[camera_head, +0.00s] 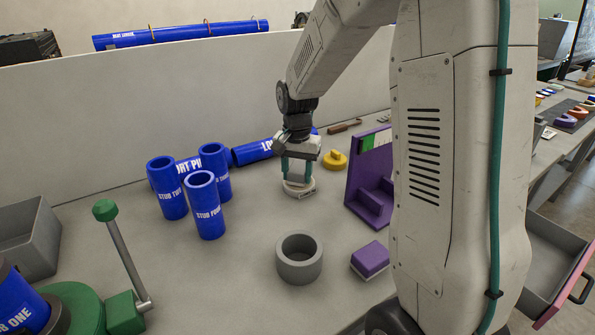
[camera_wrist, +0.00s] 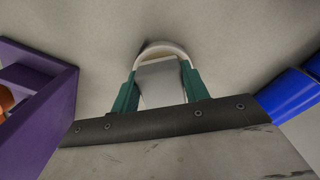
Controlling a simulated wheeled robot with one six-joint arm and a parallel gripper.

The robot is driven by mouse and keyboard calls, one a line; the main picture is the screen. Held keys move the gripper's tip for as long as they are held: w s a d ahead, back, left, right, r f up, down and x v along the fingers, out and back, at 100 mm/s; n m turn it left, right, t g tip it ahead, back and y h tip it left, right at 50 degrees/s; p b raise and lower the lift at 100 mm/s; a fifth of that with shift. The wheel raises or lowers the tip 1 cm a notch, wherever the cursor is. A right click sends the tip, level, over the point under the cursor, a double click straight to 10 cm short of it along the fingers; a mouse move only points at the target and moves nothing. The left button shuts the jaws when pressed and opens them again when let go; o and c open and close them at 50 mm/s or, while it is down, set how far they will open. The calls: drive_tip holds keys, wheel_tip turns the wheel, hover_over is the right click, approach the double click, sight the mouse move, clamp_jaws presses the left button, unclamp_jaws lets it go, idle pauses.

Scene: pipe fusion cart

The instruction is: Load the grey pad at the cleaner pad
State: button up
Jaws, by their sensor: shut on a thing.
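My gripper (camera_head: 299,184) points down near the middle of the bench, its two green fingers shut on a pale piece (camera_head: 300,188), which looks to be the grey pad. In the wrist view this grey pad (camera_wrist: 160,80) has a flat grey block and a rounded cream rim, and it sits between the fingertips (camera_wrist: 157,85). It is at or just above the bench top; I cannot tell if it touches. A purple block on a pale base (camera_head: 370,260) lies at the front right. I cannot tell for certain which thing is the cleaner pad.
A purple stand (camera_head: 367,185) is close to the right of my gripper. A yellow knobbed piece (camera_head: 335,160) lies behind. A grey ring (camera_head: 299,259) is in front. Blue stub pipes (camera_head: 204,205) stand to the left, and a green lever (camera_head: 124,250) rises at the front left.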

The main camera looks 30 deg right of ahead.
drive_tip(key=shift+f, duration=0.3)
idle(0.9)
drive_tip(key=shift+r, duration=3.55)
